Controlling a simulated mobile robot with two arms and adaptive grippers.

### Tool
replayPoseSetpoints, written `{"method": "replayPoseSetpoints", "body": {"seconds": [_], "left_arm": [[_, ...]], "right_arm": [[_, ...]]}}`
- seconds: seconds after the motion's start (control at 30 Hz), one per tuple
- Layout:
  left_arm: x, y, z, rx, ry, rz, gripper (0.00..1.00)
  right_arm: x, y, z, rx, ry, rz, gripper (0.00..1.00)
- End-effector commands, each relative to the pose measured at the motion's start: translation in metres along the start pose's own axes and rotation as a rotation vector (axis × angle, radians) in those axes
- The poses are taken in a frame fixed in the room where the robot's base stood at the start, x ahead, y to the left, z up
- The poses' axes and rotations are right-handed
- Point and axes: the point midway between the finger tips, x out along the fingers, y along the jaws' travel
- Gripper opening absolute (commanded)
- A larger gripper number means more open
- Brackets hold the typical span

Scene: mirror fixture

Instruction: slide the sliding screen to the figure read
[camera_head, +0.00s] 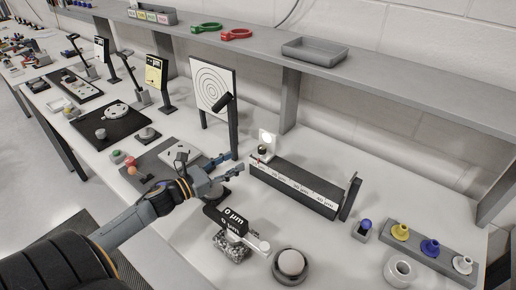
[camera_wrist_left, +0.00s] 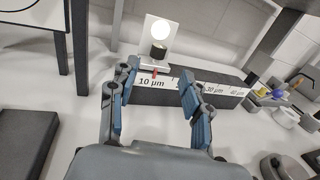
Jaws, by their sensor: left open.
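The sliding screen, a small upright white plate with a bright round spot (camera_head: 268,137), stands at the left end of a dark rail (camera_head: 300,178). It also shows in the left wrist view (camera_wrist_left: 151,31), with a dark round knob (camera_wrist_left: 158,51) in front. A red pointer (camera_wrist_left: 155,72) is by the 10 µm mark on the rail's white scale (camera_head: 292,184), which runs to 40 µm. A black readout (camera_head: 234,221) shows "0 µm"; I cannot tell whether a digit before it is hidden. My left gripper (camera_head: 236,167) is open and empty, its fingers short of the knob. My right gripper is out of view.
A round white-topped piece (camera_head: 291,263) and a tray with several coloured knobs (camera_head: 430,252) stand at the front right. A shelf (camera_head: 400,87) runs above.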

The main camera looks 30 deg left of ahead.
Motion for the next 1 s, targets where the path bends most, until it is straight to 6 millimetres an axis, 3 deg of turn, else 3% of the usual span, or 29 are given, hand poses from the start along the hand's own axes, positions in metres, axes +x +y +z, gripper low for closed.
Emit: {"method": "replayPoseSetpoints", "body": {"seconds": [0.13,0.4,0.5,0.7,1.0], "left_arm": [[0.027,0.001,0.004,-0.002,-0.003,0.001,0.48],[0.071,0.001,0.004,-0.001,-0.003,0.002,0.48],[0.083,0.000,0.003,-0.003,-0.002,0.002,0.48],[0.098,0.000,0.001,-0.002,0.000,0.001,0.48],[0.100,0.000,0.000,-0.002,0.001,0.001,0.48]], "right_arm": [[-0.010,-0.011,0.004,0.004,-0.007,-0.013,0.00],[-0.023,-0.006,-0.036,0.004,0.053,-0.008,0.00],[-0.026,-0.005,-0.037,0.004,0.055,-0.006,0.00],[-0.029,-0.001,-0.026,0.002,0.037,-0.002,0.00],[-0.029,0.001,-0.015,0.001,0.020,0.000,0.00]]}}
